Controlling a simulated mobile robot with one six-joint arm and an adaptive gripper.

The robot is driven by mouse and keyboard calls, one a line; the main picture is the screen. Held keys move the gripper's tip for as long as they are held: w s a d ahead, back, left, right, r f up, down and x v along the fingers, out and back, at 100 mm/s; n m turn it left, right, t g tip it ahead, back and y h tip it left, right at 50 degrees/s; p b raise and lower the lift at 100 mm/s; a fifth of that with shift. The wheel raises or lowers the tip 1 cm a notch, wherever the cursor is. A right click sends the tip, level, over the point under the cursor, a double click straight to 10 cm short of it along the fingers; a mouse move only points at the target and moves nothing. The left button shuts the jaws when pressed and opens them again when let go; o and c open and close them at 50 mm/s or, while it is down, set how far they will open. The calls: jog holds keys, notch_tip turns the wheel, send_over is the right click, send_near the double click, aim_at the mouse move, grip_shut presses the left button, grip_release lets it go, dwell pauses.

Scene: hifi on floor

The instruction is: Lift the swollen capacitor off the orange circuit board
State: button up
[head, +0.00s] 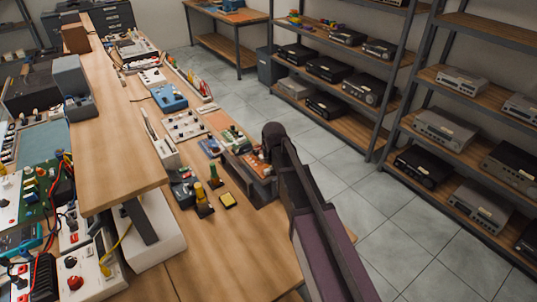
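My arm reaches up from the bottom right, and its dark wrist end is over the right edge of the workbench. My gripper (247,180) appears as dark grey parts low over the bench, left of the wrist. An orange-red board with small parts (262,166) shows right beside the gripper and is partly covered by it. I cannot make out the swollen capacitor at this size. The fingertips are too small and dark to tell whether they are open or hold anything.
Yellow-topped parts (201,197) and a small yellow block (228,201) stand left of the gripper. A blue device (169,98) and several panels line the bench behind. A raised wooden shelf (118,130) runs along the left. The bench front (235,260) is clear.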

jog(key=s+d+r+p, duration=0.1)
jog(key=s+d, duration=0.3)
jog(key=s, duration=0.8)
jog(key=shift+s+r, duration=0.1)
jog(key=shift+r, duration=0.2)
jog(key=shift+r+p, duration=2.1)
jog(key=shift+p, duration=0.2)
jog(key=shift+r, duration=0.2)
